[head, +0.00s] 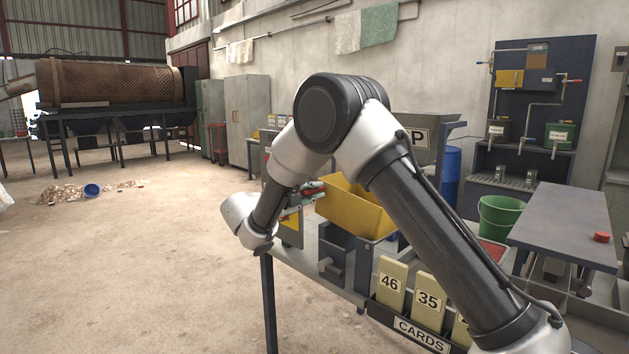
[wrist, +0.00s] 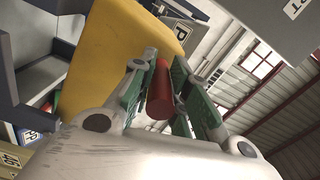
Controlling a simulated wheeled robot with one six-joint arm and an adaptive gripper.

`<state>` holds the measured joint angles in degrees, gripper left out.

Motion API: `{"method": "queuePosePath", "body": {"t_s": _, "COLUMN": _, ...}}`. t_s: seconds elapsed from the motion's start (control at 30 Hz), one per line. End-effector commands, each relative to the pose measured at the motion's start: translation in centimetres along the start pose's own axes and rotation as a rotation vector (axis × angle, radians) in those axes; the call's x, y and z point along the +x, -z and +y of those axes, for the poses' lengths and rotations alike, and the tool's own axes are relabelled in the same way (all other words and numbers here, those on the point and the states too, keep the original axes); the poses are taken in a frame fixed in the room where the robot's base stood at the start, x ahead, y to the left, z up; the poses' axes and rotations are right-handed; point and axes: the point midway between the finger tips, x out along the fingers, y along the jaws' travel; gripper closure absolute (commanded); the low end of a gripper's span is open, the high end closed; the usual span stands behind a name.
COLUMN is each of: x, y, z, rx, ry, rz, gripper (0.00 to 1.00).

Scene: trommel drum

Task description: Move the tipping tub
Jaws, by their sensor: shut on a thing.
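The yellow tipping tub (head: 355,207) sits above the bench in the head view, partly behind my arm, and appears tilted. Its yellow wall (wrist: 118,55) fills the upper left of the wrist view. My gripper (wrist: 160,85) has its green-padded fingers on both sides of a red cylindrical handle (wrist: 159,98), shut on it, right beside the tub. In the head view my gripper (head: 305,195) is small at the tub's left side. The joint between handle and tub is hidden.
The card rack (head: 405,322) marked CARDS stands at the bench's front. A green bucket (head: 500,216) and a grey table (head: 565,222) are at right. A grey bin (head: 440,150) with a lettered label is behind the tub. The floor (head: 130,260) at left is mostly clear.

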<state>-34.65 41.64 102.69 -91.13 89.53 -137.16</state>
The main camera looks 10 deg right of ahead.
Motion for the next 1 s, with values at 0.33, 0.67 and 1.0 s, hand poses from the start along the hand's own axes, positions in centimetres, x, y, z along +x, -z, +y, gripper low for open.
{"method": "queuePosePath", "body": {"t_s": 0.33, "x": -0.2, "y": -2.1, "z": 2.7, "rx": 0.012, "ry": -0.008, "rz": -0.010, "gripper": 1.00}}
{"method": "queuePosePath", "body": {"t_s": 0.67, "x": -0.2, "y": -2.4, "z": 3.2, "rx": 0.010, "ry": -0.008, "rz": -0.011, "gripper": 1.00}}
{"method": "queuePosePath", "body": {"t_s": 1.0, "x": -0.2, "y": -2.4, "z": 3.3, "rx": 0.005, "ry": -0.008, "rz": -0.011, "gripper": 0.63}}
